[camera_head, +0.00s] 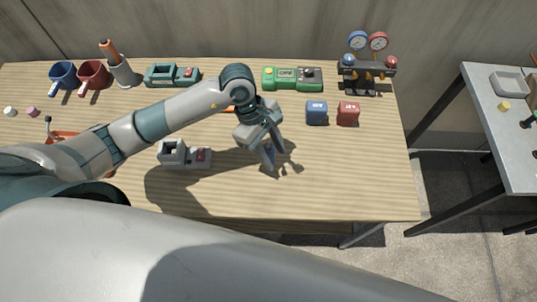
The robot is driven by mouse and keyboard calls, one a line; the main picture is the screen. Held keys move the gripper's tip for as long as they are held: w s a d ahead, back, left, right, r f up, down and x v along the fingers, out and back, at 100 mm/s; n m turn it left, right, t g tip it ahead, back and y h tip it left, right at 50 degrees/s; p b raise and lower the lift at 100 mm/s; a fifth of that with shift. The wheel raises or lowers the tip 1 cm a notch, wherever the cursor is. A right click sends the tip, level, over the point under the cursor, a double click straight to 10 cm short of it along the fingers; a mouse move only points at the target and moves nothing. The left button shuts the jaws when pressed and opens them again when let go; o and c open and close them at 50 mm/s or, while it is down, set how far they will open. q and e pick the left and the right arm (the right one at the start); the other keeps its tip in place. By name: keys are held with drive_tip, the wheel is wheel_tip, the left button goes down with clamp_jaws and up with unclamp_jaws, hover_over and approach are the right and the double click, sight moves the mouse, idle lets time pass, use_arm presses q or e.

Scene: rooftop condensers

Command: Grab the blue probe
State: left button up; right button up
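My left gripper (274,156) reaches down over the middle of the wooden table, its fingertips apart. A small bluish shape shows at the fingers, mostly hidden; I cannot tell whether it is the blue probe or part of the gripper. A blue block with a pale label (316,113) stands to the right of the gripper, apart from it. A red block of similar form (348,114) stands beside it on the right. No other thing in view is clearly a blue probe. My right gripper is not in view.
A gauge stand (367,66) and green device (292,78) stand at the back. A teal device (172,75), blue cup (63,75) and red cup (93,74) are back left. A grey device (185,155) sits left of the gripper. The table's front right is clear.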

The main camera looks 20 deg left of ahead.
sight(273, 150)
use_arm(q)
clamp_jaws()
drive_tip(key=shift+r, duration=0.1)
drive_tip(key=shift+r+b, duration=0.3)
drive_tip(key=shift+r, duration=0.1)
wheel_tip(273, 150, up, 3)
drive_tip(key=shift+r+b, duration=0.1)
drive_tip(key=shift+b, duration=0.7)
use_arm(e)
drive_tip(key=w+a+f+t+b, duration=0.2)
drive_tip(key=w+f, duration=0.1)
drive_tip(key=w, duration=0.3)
use_arm(q)
drive_tip(key=s+d+r+p, duration=0.3)
drive_tip(key=s+r, duration=0.4)
drive_tip(key=s, duration=0.4)
drive_tip(key=shift+d+p, duration=0.2)
drive_tip(key=shift+p, duration=0.1)
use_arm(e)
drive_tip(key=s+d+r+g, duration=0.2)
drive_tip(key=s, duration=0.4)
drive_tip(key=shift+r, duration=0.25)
